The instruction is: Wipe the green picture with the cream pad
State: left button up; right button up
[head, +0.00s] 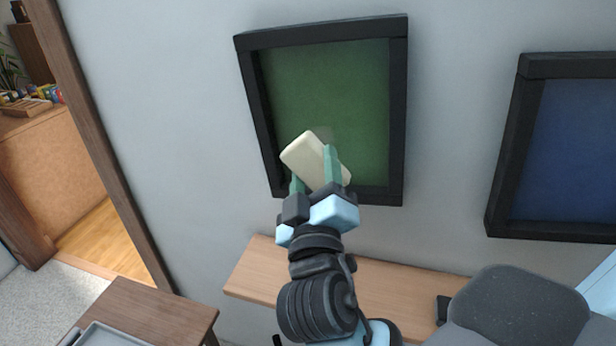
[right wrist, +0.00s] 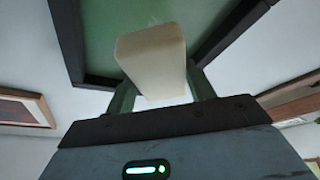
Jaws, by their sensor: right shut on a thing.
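The green picture (head: 345,85) hangs on the wall in a thick black frame, and it also shows in the right wrist view (right wrist: 100,30). My right gripper (head: 315,172) is shut on the cream pad (head: 308,152), with its green fingers on either side of it. In the head view the pad overlaps the lower left part of the picture. In the right wrist view the pad (right wrist: 152,62) stands out from the fingers toward the picture. I cannot tell whether it touches the surface. My left gripper is not in view.
A blue picture (head: 570,150) in a black frame hangs to the right. A wooden shelf or bench (head: 400,286) runs below the green picture, with a grey chair back (head: 520,305) at its right. A small wooden table (head: 150,312) with a tray stands lower left, near a doorway.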

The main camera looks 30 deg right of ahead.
aim_at(325, 132)
jog(key=shift+w+d+r, duration=0.1)
jog(key=shift+d+r, duration=0.05)
jog(key=shift+w+d, duration=0.9)
jog(key=shift+d, duration=0.15)
jog(key=shift+w+d, duration=0.95)
jog(key=shift+d, duration=0.15)
jog(key=shift+w+d+p, duration=0.3)
jog(key=shift+w+d, duration=0.35)
jog(key=shift+d, duration=0.1)
jog(key=w+a, duration=0.2)
jog(key=w, duration=0.1)
jog(key=shift+a+f+b, duration=0.3)
jog(key=shift+a+b, duration=0.05)
jog(key=shift+b, duration=0.05)
jog(key=shift+d, duration=0.1)
